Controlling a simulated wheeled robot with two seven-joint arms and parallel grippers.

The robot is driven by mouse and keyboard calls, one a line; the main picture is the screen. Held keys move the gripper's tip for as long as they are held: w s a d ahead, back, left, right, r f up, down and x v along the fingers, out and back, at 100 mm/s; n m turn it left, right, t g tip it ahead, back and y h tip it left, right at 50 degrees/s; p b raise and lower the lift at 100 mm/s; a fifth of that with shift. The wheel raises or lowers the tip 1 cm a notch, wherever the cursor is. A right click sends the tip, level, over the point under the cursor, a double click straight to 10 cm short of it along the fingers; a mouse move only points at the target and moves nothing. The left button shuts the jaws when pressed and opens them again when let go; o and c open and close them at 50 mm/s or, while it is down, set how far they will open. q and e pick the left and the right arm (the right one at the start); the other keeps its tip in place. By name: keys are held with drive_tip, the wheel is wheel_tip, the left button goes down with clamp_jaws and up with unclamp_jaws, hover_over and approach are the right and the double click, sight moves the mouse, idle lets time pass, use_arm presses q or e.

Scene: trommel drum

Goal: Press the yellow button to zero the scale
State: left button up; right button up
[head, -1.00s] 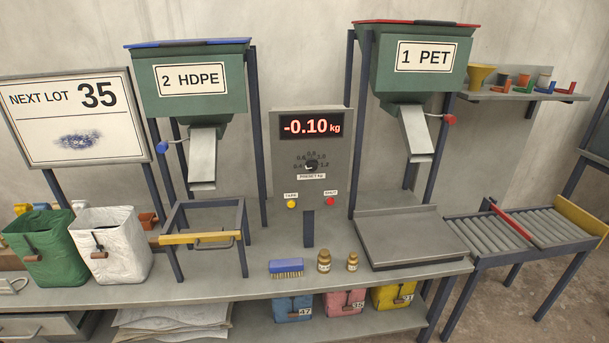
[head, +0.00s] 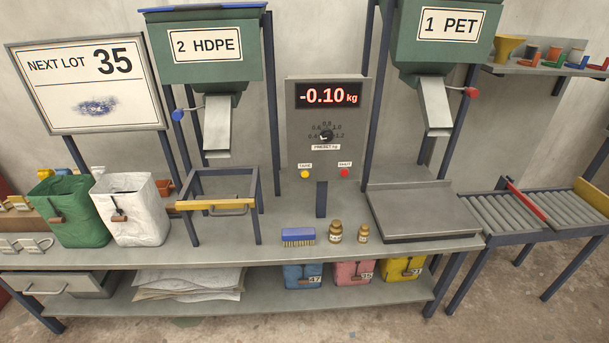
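The yellow button (head: 305,174) sits low on the left of the grey scale control box (head: 327,130), under a small label that seems to read TARE. A red button (head: 344,173) is on the right of the same face. The red display (head: 328,95) reads -0.10 kg. A preset dial (head: 326,135) is between display and buttons. The scale platform (head: 422,214) lies bare on the bench to the right. Neither of my grippers shows in the head view.
On the bench (head: 270,255) stand a brush (head: 298,236), two small brass weights (head: 335,231), a bag frame (head: 218,206), a green bag (head: 72,212) and a white bag (head: 130,208). A roller conveyor (head: 545,208) is at right. Space directly before the control box is mostly clear.

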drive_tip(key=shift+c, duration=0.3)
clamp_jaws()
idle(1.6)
